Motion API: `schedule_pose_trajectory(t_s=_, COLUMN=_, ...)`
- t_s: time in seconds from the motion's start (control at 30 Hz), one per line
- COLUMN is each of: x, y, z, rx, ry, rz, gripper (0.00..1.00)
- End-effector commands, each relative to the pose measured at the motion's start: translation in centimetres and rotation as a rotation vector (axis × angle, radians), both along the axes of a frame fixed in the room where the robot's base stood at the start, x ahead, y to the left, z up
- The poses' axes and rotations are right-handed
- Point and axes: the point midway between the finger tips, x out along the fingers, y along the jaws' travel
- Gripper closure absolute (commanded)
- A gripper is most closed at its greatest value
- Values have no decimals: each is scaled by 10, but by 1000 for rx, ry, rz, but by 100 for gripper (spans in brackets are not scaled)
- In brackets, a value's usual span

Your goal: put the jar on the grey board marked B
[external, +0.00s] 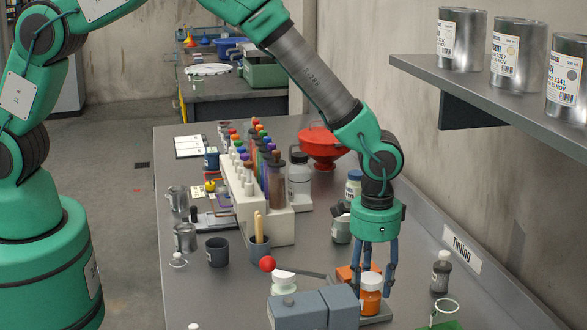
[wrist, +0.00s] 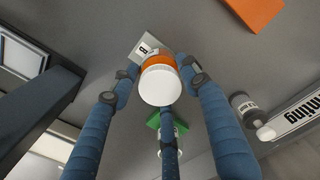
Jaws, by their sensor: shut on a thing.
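The jar (external: 371,297) is orange with a white lid and stands upright between the fingers of my gripper (external: 373,284). In the wrist view the white lid (wrist: 161,86) faces the camera, and the blue fingers of my gripper (wrist: 163,80) close around the jar. The grey board (external: 379,316) shows under and beside the jar in the external view. In the wrist view a pale label with a B (wrist: 146,52) lies just beyond the jar. I cannot tell whether the jar's base touches the board.
A blue-grey machine (external: 312,308) stands close left of the jar. An orange board (external: 347,273) lies behind it. A dark bottle (external: 441,272) and a glass beaker (external: 445,311) stand to the right. A rack of colourful bottles (external: 245,195) stands farther back. The shelf (external: 480,95) overhangs at the right.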

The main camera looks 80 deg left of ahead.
Motion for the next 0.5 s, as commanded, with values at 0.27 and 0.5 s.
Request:
schedule_pose_trajectory(t_s=0.27, x=1, y=0, z=1, rx=0, ry=-2, rz=0, gripper=85)
schedule_pose_trajectory(t_s=0.5, x=1, y=0, z=-2, rx=0, ry=-2, rz=0, gripper=36)
